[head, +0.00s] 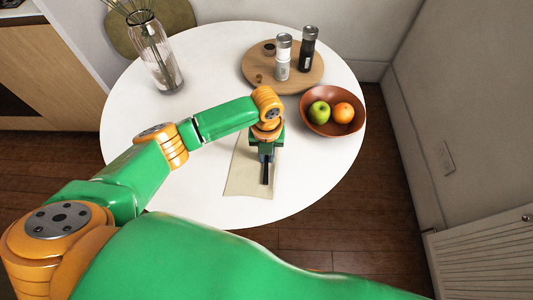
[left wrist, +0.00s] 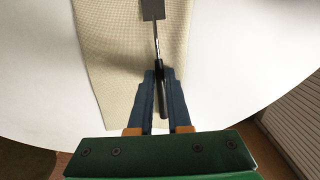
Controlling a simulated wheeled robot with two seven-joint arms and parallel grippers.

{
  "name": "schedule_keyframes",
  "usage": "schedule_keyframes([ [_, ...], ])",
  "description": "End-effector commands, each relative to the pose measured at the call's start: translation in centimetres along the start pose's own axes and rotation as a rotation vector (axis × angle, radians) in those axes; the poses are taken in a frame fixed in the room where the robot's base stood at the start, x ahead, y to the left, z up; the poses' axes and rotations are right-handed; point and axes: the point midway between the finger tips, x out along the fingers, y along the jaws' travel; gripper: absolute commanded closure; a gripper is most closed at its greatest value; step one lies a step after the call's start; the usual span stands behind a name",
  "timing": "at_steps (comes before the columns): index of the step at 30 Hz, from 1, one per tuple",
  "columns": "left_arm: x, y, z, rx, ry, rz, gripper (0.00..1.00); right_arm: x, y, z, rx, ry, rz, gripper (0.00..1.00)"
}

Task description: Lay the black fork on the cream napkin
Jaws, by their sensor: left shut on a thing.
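The cream napkin (head: 240,180) lies on the white table near its front edge; it also fills much of the left wrist view (left wrist: 105,50). My left gripper (head: 266,157) is over the napkin, pointing down. In the left wrist view its blue fingers (left wrist: 160,78) are shut on the black handle of the fork (left wrist: 163,102). The fork has a thin shaft and a flat grey head, cut off by the top edge, so no tines show. In the head view the dark handle (head: 265,176) shows over the napkin. I cannot tell whether the fork touches the cloth.
A brown bowl (head: 310,124) with a green apple (head: 319,112) and an orange (head: 343,112) stands to the right. A round wooden board (head: 258,66) with two grinders is behind. A glass vase (head: 160,60) stands back left. The table's left side (head: 125,120) is clear.

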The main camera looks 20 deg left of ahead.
Motion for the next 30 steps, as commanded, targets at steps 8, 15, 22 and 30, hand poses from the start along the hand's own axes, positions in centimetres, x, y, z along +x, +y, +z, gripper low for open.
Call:
schedule_keyframes([
  [8, 0.7, 0.1, -0.2, 0.000, 0.005, 0.003, 0.70, 0.3, 0.0, 0.0, 0.000, 0.000, 0.000, 0.45],
  [15, 0.8, 0.1, -0.2, 0.000, 0.007, 0.006, 0.54, 0.3, 0.0, 0.0, 0.000, 0.000, 0.000, 0.45],
  [22, -3.0, 0.0, -0.1, 0.001, 0.002, 0.001, 0.54, -0.6, 0.0, -0.1, 0.000, -0.001, 0.000, 0.45],
  [30, -10.4, 0.0, 0.0, 0.000, 0.001, 0.000, 0.54, -0.9, 0.0, -0.1, 0.000, -0.001, 0.000, 0.45],
])
